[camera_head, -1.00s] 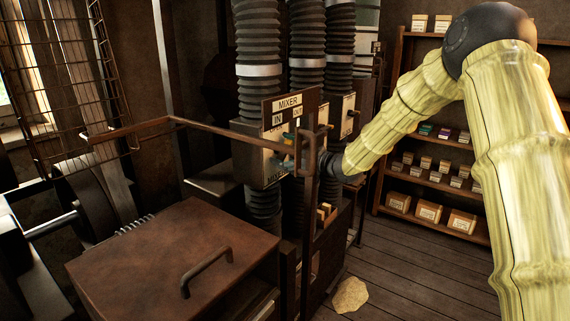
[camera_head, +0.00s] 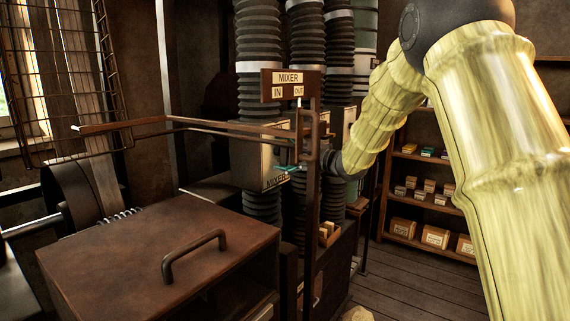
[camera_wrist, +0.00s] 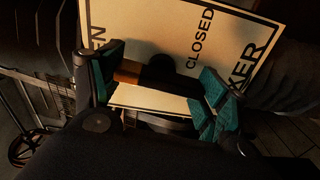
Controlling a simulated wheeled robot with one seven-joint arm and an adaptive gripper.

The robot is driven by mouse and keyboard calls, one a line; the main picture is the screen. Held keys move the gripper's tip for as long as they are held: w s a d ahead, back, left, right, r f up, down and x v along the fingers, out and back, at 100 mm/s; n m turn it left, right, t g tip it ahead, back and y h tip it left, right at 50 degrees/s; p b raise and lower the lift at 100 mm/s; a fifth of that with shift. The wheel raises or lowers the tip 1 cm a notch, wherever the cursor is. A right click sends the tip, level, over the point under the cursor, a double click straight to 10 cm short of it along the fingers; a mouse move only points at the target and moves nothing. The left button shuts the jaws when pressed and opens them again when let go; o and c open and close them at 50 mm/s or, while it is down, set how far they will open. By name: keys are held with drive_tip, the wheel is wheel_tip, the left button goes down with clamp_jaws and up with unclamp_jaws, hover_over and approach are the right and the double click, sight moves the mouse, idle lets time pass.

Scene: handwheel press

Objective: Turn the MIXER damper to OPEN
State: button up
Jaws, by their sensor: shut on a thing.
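The MIXER damper is a pale plate on a box (camera_head: 262,158) on the middle-left duct, partly hidden by a post and rail in the head view. In the wrist view, the plate (camera_wrist: 150,30) reads CLOSED, with part of MIXER at right and a letter N at left. A dark round hub (camera_wrist: 160,68) and a brown handle part (camera_wrist: 129,73) show before it. My gripper (camera_wrist: 160,88), with teal pads, is shut on the damper handle close to the plate. In the head view, my gripper (camera_head: 292,169) is mostly hidden behind the post.
A brown post with a MIXER IN/OUT sign (camera_head: 288,78) and a horizontal rail (camera_head: 185,122) stand before the damper. A brown cabinet (camera_head: 150,235) with a handle fills the front left. Ribbed ducts (camera_head: 310,45) rise behind. Shelves (camera_head: 430,175) stand at right, with open floor before them.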

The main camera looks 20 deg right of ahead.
drive_tip(key=shift+r+n+b, duration=0.1)
drive_tip(key=shift+n+b, duration=0.5)
drive_tip(key=shift+b, duration=0.05)
drive_tip(key=o, duration=1)
drive_tip(key=v, duration=1.2)
drive_tip(key=shift+w+d, duration=0.1)
